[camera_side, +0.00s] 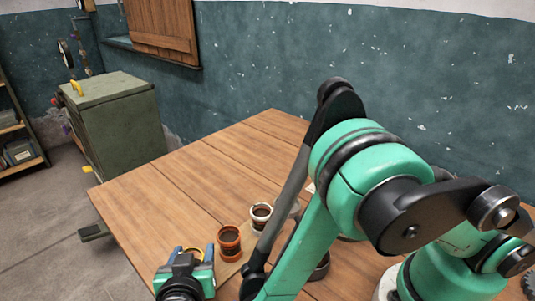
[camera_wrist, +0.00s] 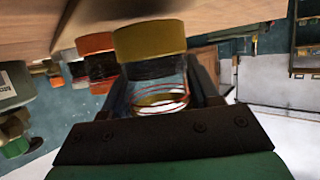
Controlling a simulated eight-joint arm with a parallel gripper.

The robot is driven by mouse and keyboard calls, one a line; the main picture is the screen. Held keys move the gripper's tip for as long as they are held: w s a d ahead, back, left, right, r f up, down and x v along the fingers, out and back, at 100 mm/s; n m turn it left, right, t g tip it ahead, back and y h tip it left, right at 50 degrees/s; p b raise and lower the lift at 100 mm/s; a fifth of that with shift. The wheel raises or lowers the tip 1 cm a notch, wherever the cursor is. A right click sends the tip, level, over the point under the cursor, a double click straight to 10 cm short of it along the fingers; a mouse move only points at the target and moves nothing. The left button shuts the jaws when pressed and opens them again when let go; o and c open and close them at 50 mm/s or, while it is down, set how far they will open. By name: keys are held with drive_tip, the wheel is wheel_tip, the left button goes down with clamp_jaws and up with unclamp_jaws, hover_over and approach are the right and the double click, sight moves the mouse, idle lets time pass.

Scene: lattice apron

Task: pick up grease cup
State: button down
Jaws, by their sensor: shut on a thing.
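A clear grease cup with a yellow cap and rim (camera_wrist: 150,38) sits between the fingers of my gripper (camera_wrist: 165,88) in the wrist view. The fingers are shut on its sides. In the side view my gripper (camera_side: 195,254) is low at the table's near edge, and only a bit of the yellow cup (camera_side: 193,250) shows there. I cannot tell whether it touches the table. A similar orange cup (camera_side: 229,239) with dark contents stands just right of my gripper; orange also shows beside the held cup in the wrist view (camera_wrist: 96,44).
A white-rimmed cup (camera_side: 261,212) stands behind the orange one. Other small items are partly hidden by my arm. The wooden table (camera_side: 185,180) is clear toward its far left. A green cabinet (camera_side: 120,125) stands beyond the table.

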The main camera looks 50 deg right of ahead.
wheel_tip(320, 180, up, 18)
drive_tip(key=w+d+r+n+t+y, duration=0.1)
drive_tip(key=w+d+r+n+y, duration=0.15)
drive_tip(key=d, duration=0.65)
drive_tip(key=w+d+r+n+t+y, duration=0.2)
drive_tip(key=w+d+r, duration=0.2)
drive_tip(key=d, duration=0.4)
drive_tip(key=m+g+h, duration=0.3)
drive_tip(key=m+h, duration=0.2)
hover_over(191, 249)
wheel_tip(191, 249, down, 6)
drive_tip(key=shift+r+n+y, duration=0.2)
drive_tip(key=shift+n+y, duration=0.05)
drive_tip(key=shift+y, duration=0.1)
drive_tip(key=shift+f, duration=0.1)
wheel_tip(191, 249, down, 19)
drive_tip(key=shift+f, duration=0.2)
drive_tip(key=shift+f, duration=0.1)
